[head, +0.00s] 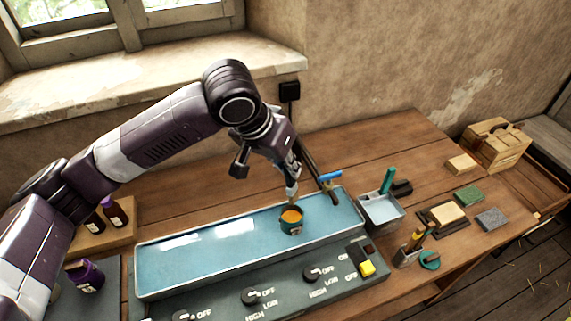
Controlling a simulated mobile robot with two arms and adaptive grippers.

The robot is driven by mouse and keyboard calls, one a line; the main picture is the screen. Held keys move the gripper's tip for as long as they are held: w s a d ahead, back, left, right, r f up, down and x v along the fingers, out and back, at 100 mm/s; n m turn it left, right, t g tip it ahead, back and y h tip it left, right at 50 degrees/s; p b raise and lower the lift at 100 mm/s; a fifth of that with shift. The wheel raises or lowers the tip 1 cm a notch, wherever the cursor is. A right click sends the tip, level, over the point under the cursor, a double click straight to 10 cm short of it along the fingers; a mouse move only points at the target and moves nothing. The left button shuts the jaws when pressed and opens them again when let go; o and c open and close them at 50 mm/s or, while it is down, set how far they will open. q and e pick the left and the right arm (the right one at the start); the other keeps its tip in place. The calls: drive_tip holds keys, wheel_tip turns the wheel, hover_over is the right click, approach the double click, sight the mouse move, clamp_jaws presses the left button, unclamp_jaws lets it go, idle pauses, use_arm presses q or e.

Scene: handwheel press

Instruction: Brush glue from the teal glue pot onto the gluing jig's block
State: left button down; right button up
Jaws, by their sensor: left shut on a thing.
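The teal glue pot (291,229) stands in the long blue basin, with orange glue showing at its open top. My left gripper (292,184) is directly above the pot and shut on a slim brush (293,200). The brush points down toward the glue; whether its tip touches the glue I cannot tell. The gluing jig (430,221) appears to be the dark frame on the right of the bench, with a pale block (447,213) in it. My right gripper is not in view.
The blue basin (200,251) has a panel of knobs (250,296) along its front. A blue-headed tool (330,177) stands at its back edge. A small tray (382,208), a holder with tools (408,255) and green and grey pads lie to the right. Dark bottles stand left.

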sight(287, 187)
use_arm(q)
wheel_tip(287, 187, down, 2)
drive_tip(key=shift+a+f+b, duration=0.1)
drive_tip(key=shift+a+b, duration=0.05)
drive_tip(key=shift+b, duration=0.85)
wheel_tip(287, 187, down, 2)
drive_tip(key=b, duration=0.2)
drive_tip(key=shift+f+b, duration=0.1)
drive_tip(key=shift+b, duration=0.2)
drive_tip(key=shift+f, duration=0.2)
wheel_tip(287, 187, down, 2)
wheel_tip(287, 187, down, 2)
drive_tip(key=shift+f+b, duration=0.15)
drive_tip(key=shift+b, duration=0.3)
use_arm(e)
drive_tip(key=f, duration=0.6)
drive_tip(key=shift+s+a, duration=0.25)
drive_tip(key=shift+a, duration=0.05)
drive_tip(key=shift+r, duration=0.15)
